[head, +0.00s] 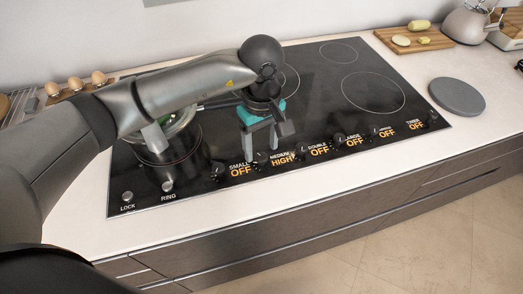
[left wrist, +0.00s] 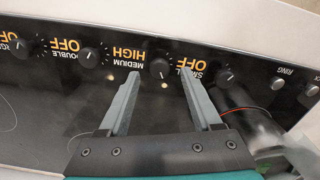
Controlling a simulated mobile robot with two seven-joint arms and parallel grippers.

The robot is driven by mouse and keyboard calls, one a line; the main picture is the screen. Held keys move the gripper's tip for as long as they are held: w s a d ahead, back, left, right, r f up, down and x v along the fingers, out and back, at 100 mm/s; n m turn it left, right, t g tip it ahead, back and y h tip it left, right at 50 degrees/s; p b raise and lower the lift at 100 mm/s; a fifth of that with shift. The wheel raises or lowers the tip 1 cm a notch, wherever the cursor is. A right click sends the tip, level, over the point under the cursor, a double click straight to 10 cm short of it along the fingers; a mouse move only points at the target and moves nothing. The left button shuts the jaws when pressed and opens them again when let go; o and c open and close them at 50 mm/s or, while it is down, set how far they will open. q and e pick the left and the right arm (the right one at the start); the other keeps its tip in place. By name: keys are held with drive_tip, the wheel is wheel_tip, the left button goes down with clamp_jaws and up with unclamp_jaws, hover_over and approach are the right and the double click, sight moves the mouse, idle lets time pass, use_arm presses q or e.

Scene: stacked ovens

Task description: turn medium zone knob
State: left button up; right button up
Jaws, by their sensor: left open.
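The black medium knob (head: 262,159) sits on the front strip of the glass cooktop (head: 320,110), left of the orange "MEDIUM HIGH" label (head: 284,158). In the left wrist view this medium knob (left wrist: 160,69) shows between the fingertips, seen upside down, with its label (left wrist: 128,53) on the left. My left gripper (head: 261,152) points down at it from behind, open, one finger on each side. I cannot tell whether a finger touches it. In the left wrist view the open gripper (left wrist: 160,75) holds nothing. My right gripper is out of view.
The small knob (head: 217,173) is close on the left, and the double knob (head: 301,151) on the right; both zones read OFF. A glass-lidded pot (head: 172,155) stands behind, under my left arm. A grey round disc (head: 456,97) lies on the counter at right.

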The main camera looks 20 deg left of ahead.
sight(262, 160)
use_arm(q)
drive_tip(key=shift+f, duration=1.25)
clamp_jaws()
